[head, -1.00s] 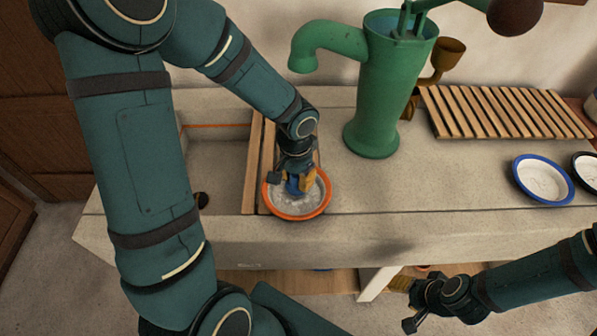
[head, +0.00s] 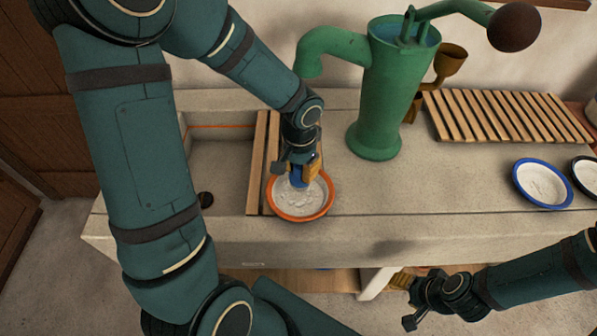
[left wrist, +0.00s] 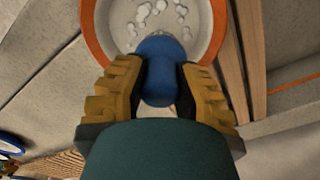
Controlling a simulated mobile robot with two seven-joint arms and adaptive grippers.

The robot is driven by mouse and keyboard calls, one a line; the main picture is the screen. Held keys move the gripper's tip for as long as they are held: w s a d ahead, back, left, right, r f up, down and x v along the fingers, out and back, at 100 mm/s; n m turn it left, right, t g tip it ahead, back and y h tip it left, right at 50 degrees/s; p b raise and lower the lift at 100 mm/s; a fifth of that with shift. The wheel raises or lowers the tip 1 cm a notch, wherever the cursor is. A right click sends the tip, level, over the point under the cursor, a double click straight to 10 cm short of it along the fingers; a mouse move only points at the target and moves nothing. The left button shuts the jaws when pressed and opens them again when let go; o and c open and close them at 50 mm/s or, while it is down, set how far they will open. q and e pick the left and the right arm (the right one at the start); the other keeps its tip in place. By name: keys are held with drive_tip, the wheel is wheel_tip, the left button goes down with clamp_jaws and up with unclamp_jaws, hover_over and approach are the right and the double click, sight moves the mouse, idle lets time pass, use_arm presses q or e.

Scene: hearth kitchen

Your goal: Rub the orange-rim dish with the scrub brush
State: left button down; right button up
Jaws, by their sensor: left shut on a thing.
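The orange-rim dish (head: 298,215) sits on the stone counter, just right of the wooden slats over the basin. White suds or scraps lie in it. It also shows in the left wrist view (left wrist: 91,32). My left gripper (head: 298,172) is over the back part of the dish and shut on the blue handle of the scrub brush (left wrist: 158,62). The brush points down into the dish. Its bristles are hidden, so I cannot tell whether they touch the dish. My right gripper (head: 400,281) is low in front of the counter; its finger gap is unclear.
A green hand pump (head: 385,100) stands behind and right of the dish, its spout near my left arm. A slatted wooden rack (head: 500,115), a blue-rim dish (head: 520,190) and a dark-rim dish are farther right. The counter between is clear.

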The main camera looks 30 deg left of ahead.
use_arm(q)
drive_tip(key=shift+r+p, duration=0.3)
drive_tip(key=shift+r, duration=0.3)
drive_tip(key=shift+w+r+p, duration=0.2)
drive_tip(key=shift+r+p, duration=0.4)
drive_tip(key=shift+r, duration=0.05)
drive_tip(key=shift+s+r+p, duration=0.1)
drive_tip(key=shift+r+p, duration=0.8)
drive_tip(key=shift+r, duration=0.3)
